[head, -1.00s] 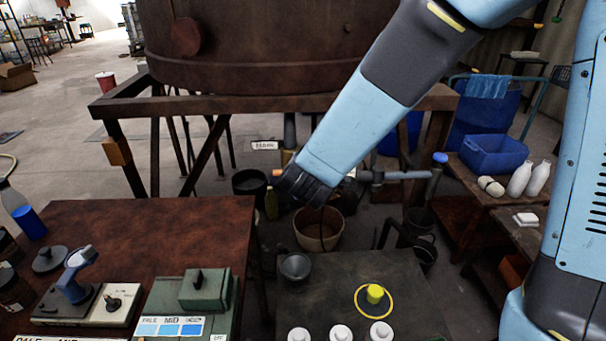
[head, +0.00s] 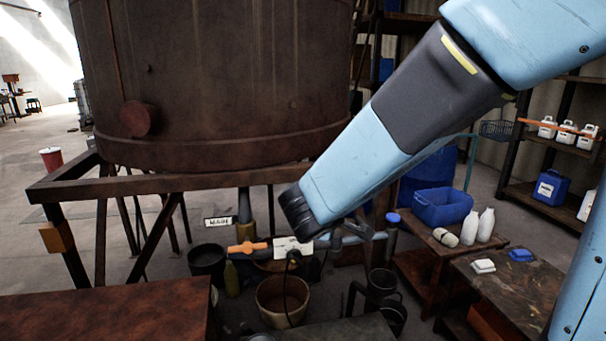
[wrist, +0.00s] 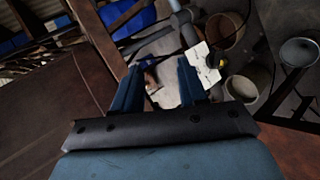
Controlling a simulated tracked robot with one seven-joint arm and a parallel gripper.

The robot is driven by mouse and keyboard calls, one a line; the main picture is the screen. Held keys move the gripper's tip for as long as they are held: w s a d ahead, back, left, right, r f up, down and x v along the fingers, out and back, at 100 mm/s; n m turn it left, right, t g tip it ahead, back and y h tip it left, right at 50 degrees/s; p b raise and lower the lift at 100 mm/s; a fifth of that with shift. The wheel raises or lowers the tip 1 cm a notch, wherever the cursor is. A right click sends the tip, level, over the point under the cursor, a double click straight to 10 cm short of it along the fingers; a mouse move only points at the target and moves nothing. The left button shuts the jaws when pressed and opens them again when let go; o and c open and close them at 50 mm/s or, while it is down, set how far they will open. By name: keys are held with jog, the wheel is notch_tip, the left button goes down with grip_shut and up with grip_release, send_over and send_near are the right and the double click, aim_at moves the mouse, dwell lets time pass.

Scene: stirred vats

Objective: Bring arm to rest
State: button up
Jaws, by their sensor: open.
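My blue arm reaches down and left across the head view, in front of the big rusty vat (head: 215,75). In the wrist view my gripper (wrist: 155,80) has its two blue fingers apart, with nothing between them but the floor and pipes beyond. In the head view the fingers are mostly hidden behind my dark wrist end.
A tan bucket (head: 283,302) and a dark pot (head: 207,260) stand under the vat. A brown table (head: 105,320) is at the front left. A blue tub (head: 442,206) and white bottles (head: 478,228) stand on a bench at right. Open floor shows at left.

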jog(key=s+d+r+m+g+h, duration=0.1)
jog(key=s+d+r+m+g, duration=0.2)
jog(key=d, duration=0.5)
jog(key=s+d+r+m+g+h, duration=0.1)
jog(key=s+d+r+m+h, duration=0.1)
jog(key=s+d+m, duration=0.45)
jog(key=s+d+r+m+g+y, duration=0.1)
jog(key=s+d+r+m+y, duration=0.3)
jog(key=s, duration=0.4)
jog(key=shift+s+m+y, duration=0.25)
jog(key=shift+m+y, duration=0.1)
jog(key=shift+y, duration=0.55)
jog(key=shift+d+r, duration=0.1)
